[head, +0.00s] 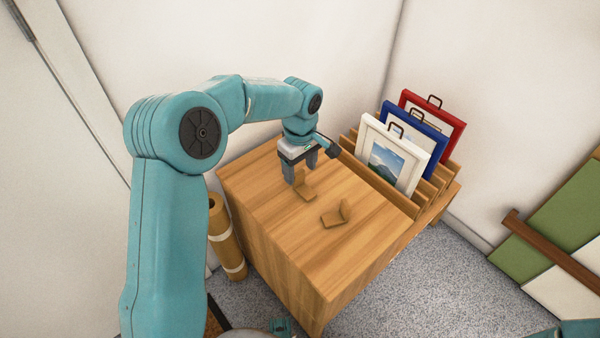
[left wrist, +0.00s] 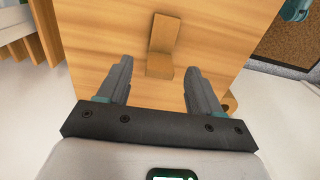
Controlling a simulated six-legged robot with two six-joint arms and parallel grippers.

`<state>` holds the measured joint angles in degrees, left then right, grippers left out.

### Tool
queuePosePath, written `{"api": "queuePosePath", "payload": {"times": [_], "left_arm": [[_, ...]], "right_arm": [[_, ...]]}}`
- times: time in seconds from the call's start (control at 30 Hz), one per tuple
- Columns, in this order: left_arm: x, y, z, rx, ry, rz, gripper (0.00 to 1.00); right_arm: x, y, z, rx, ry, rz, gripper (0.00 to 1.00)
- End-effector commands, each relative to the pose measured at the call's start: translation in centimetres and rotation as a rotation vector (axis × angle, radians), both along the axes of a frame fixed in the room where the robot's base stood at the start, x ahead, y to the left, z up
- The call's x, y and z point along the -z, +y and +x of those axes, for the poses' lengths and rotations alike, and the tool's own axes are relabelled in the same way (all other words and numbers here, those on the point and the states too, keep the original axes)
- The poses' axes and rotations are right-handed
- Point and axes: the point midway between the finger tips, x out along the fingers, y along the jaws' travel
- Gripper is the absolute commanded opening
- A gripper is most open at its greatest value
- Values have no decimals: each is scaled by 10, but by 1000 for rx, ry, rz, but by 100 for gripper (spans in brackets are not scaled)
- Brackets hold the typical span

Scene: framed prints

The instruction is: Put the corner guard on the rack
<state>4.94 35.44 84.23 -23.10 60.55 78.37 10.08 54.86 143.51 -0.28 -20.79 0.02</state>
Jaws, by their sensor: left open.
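In the left wrist view this guard (left wrist: 162,45) lies ahead of the gap between the spread fingers (left wrist: 158,68), which are open and empty. The slotted wooden rack (head: 402,203) stands along the right side of the top. My right gripper is not in view.
The rack holds framed prints: white (head: 404,178), blue (head: 437,145) and red (head: 455,128). A brown roll with pale bands (head: 225,238) stands left of the cabinet. Walls close in behind. The front of the top is clear.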

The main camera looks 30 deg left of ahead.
Motion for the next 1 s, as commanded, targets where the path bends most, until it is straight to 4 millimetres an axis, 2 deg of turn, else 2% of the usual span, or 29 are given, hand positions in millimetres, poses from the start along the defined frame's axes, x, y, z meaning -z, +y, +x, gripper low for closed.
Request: {"api": "queuePosePath", "payload": {"times": [0.03, 0.2, 0.4, 1.0], "left_arm": [[-18, 0, 1, -1, -5, 0, 65], [-55, 0, 1, -1, -4, 0, 65], [-79, 0, 0, 0, -1, 0, 65], [-83, 0, 0, 0, 0, -1, 65]], "right_arm": [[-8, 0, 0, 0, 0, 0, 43], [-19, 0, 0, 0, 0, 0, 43], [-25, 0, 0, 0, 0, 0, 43], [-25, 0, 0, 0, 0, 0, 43]]}}
